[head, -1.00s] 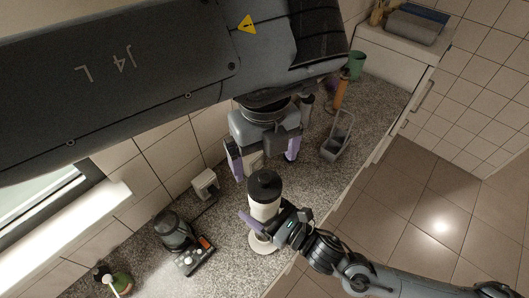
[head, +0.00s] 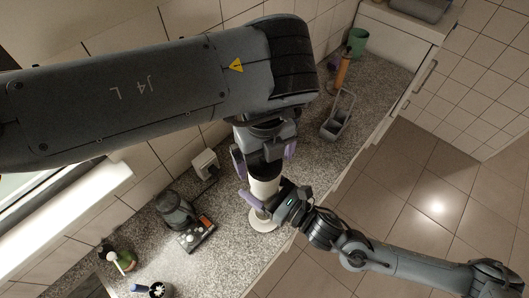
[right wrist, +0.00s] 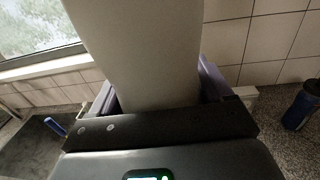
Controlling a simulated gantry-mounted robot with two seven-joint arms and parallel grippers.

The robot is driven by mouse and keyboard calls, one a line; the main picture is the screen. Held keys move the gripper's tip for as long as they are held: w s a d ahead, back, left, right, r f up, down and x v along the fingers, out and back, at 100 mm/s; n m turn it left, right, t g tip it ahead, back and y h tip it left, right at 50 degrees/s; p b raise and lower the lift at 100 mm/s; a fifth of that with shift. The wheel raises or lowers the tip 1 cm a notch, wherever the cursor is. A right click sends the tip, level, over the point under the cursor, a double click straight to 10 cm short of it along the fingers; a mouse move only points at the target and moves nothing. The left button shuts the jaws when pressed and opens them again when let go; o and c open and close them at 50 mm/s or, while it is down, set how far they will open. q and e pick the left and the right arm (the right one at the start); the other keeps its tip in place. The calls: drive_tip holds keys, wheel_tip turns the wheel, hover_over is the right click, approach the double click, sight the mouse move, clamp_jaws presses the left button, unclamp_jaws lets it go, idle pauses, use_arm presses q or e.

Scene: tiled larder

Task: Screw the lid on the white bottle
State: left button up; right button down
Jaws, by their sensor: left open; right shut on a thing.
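The white bottle (head: 264,189) stands upright over a pale round base (head: 262,224) on the counter; it fills the middle of the right wrist view (right wrist: 145,50). The black lid (head: 264,170) sits at its top; whether it is threaded on cannot be told. My left gripper (head: 264,163) points down over the bottle, open, with its purple fingers on either side of the lid and apparently apart from it. My right gripper (head: 266,203) is shut on the bottle's lower body from the right. My left gripper's body hides part of the lid's top.
Left of the bottle are a dark appliance (head: 175,210) and a small tray of items (head: 197,236). A grey caddy (head: 338,116) and green cup (head: 357,41) stand to the upper right. The counter's front edge runs close to my right arm.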

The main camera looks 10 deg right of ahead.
use_arm(q)
drive_tip(key=c, duration=1.1)
drive_tip(key=o, duration=1.1)
drive_tip(key=shift+o, duration=0.2)
wheel_tip(320, 180, up, 12)
